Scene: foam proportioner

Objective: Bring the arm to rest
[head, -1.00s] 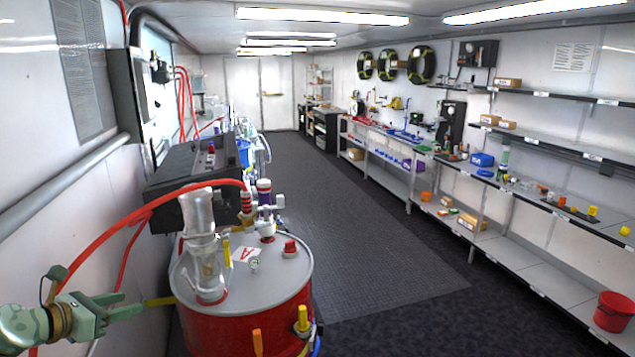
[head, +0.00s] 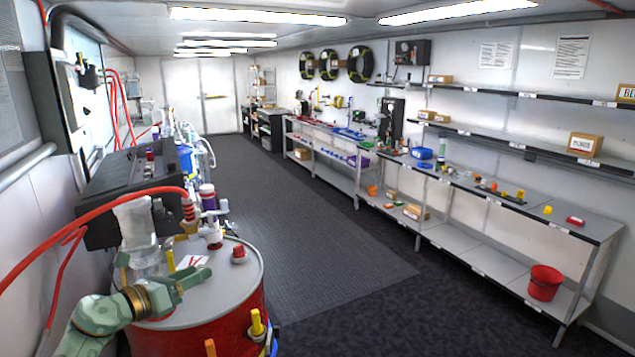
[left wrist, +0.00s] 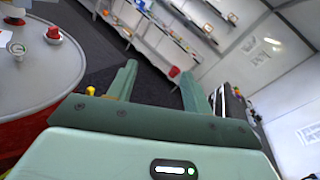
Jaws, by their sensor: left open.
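My left gripper (head: 196,279) is open with nothing between its fingers. In the head view it overlaps the left part of the red drum's grey lid (head: 238,266), in front of the clear glass cylinder (head: 135,222). In the left wrist view the open fingers (left wrist: 166,80) point out over the dark floor, and the lid (left wrist: 30,85) lies to their left. I see no contact with the drum, but the height above it is hard to judge. My right gripper is in neither view.
The lid carries a red cap (head: 239,255) and a card with a red letter A (head: 192,262). A yellow-handled valve (head: 257,323) stands at its front. A red hose (head: 95,212) arches at left. The floor (head: 330,260) is clear toward the shelves (head: 480,190).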

